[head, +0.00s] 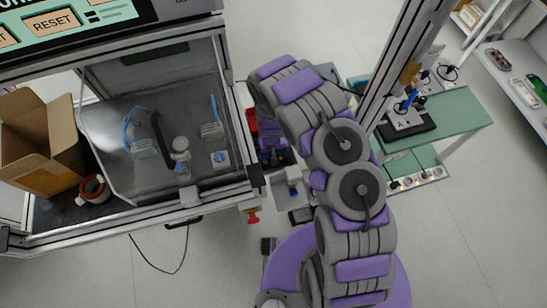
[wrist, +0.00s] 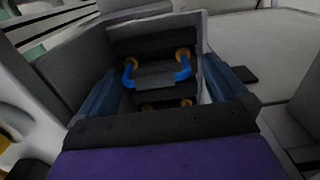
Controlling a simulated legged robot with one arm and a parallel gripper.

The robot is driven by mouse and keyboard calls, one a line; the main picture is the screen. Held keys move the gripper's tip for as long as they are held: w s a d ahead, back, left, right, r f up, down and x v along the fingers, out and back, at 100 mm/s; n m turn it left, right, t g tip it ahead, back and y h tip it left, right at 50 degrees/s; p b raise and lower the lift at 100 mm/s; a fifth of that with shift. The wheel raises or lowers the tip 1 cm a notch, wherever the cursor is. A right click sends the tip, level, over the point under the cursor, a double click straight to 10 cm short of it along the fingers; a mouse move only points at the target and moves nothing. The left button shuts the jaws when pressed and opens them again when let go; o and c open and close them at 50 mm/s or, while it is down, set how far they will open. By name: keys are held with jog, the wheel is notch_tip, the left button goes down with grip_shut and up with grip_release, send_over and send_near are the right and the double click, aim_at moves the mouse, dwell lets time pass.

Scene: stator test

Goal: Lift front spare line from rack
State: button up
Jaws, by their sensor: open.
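In the wrist view, my gripper (wrist: 160,72) is open, with one dark blue finger at each side of the picture. Between and beyond the fingers is a dark rack (wrist: 152,42) with a pale rim. In it, two blue elbow pieces with brass-coloured ends seem to belong to a spare line (wrist: 184,73); I cannot tell whether it is the front one. More brass-coloured ends show lower down, partly hidden by my gripper's dark body. I see no contact between the fingers and the line. In the head view, my arm largely hides the gripper and the rack.
In the head view, a framed test cabinet (head: 240,150) stands left of my arm, with an open cardboard box (head: 45,145) and a tape roll (head: 94,188) inside. A green table (head: 455,112) and shelf (head: 515,75) stand right. Floor is clear at lower right.

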notch_tip(320, 180, down, 2)
jog(key=shift+a+f, duration=0.15)
jog(key=shift+w+d, duration=0.1)
jog(key=shift+d, duration=0.5)
jog(key=shift+c, duration=0.9)
jog(key=c, duration=0.3)
jog(key=shift+a, duration=0.3)
jog(key=c, duration=0.4)
jog(key=shift+d, duration=0.1)
